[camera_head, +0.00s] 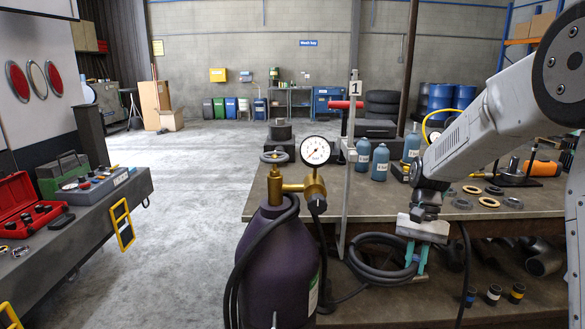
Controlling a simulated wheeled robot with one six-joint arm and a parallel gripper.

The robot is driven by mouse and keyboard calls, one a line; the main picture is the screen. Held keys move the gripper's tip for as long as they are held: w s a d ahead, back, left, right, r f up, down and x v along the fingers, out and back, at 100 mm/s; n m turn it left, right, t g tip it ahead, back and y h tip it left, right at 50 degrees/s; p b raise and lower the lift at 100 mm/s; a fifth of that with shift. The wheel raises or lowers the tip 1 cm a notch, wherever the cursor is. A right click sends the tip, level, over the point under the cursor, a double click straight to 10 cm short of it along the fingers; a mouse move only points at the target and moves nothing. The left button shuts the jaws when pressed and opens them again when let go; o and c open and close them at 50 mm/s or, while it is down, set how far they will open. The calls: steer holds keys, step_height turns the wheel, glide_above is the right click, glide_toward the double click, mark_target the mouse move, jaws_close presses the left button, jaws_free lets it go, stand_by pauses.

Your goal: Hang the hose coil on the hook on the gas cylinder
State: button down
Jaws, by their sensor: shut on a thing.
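The gas cylinder (277,262) is dark purple and stands upright in front of the workbench. It has a brass valve (297,188) and a round gauge (315,151) on top. A black hose runs down its left side from near the valve. I cannot make out the hook. The hose coil (372,271), several black loops, is right of the cylinder and apart from it, below the bench top's height. My gripper (417,258), with teal fingers, points down and is shut on the coil's right side. The fingers hide part of the coil there.
A workbench (460,208) behind holds metal rings, grey-blue bottles (380,160) and an orange canister (541,167). A grey upright post (348,185) stands between cylinder and coil. Dark pipe parts (543,257) lie on the lower shelf. Open floor (200,195) lies left of the cylinder.

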steer(key=w+a+f+n+h, duration=0.1)
steer(key=f+n, duration=0.1)
steer(key=f, duration=0.7)
steer(key=w+a+f+n, duration=0.1)
steer(key=w+f+n, duration=0.1)
steer(key=f, duration=0.7)
steer(key=shift+w+f+n+h, duration=0.2)
steer(key=shift+n+h, duration=0.2)
